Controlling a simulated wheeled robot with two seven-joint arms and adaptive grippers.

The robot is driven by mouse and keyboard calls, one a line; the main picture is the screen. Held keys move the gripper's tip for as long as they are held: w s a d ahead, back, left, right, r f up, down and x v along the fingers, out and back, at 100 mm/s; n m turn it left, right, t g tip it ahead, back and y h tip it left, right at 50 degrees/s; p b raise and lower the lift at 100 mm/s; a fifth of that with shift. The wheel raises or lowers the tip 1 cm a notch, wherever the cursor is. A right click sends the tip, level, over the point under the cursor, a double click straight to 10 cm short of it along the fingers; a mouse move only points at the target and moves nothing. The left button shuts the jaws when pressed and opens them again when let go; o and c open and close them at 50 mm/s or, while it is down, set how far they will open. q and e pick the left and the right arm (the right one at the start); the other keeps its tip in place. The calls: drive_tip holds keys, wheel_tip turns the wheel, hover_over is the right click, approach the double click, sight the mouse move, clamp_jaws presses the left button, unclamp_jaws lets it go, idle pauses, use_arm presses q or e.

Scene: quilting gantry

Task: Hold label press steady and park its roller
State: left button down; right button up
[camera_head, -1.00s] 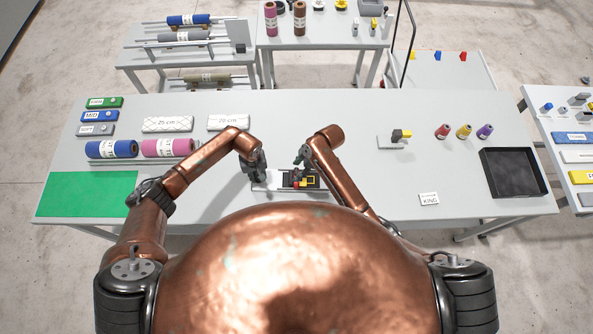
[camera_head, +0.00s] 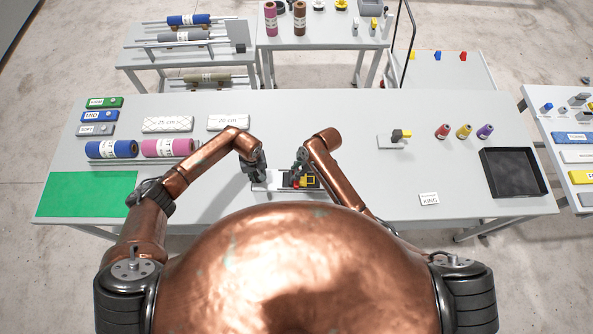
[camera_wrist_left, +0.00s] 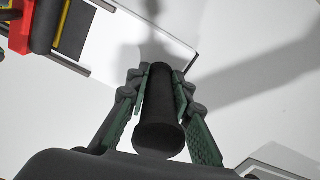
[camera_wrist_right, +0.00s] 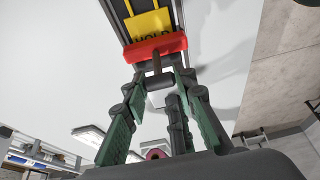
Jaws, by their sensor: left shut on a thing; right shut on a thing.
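The label press (camera_head: 270,187) lies on the table close in front of me, a flat base with a white strip. It has a yellow part marked HOLD (camera_wrist_right: 150,24) and a red roller part (camera_wrist_right: 155,47), which also shows in the left wrist view (camera_wrist_left: 20,36). My left gripper (camera_head: 256,174) is shut on an upright black handle (camera_wrist_left: 160,115) beside the white strip. My right gripper (camera_wrist_right: 155,84) is shut on the thin stem (camera_wrist_right: 157,62) below the red part; its fingers partly hide the hold. In the head view my right gripper (camera_head: 300,168) covers part of the press.
Blue and pink rolls (camera_head: 168,147) and a green mat (camera_head: 85,194) are at left. A KING card (camera_head: 429,199), a black tray (camera_head: 513,173) and several coloured spools (camera_head: 464,131) are at right.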

use_arm(q)
drive_tip(key=shift+s+f, duration=0.25)
use_arm(e)
clamp_jaws()
use_arm(q)
drive_tip(key=shift+a, duration=0.15)
use_arm(e)
drive_tip(key=d, duration=1.5)
drive_tip(key=shift+s+d, duration=0.35)
drive_tip(key=o, duration=0.8)
unclamp_jaws()
drive_tip(key=shift+o, duration=0.7)
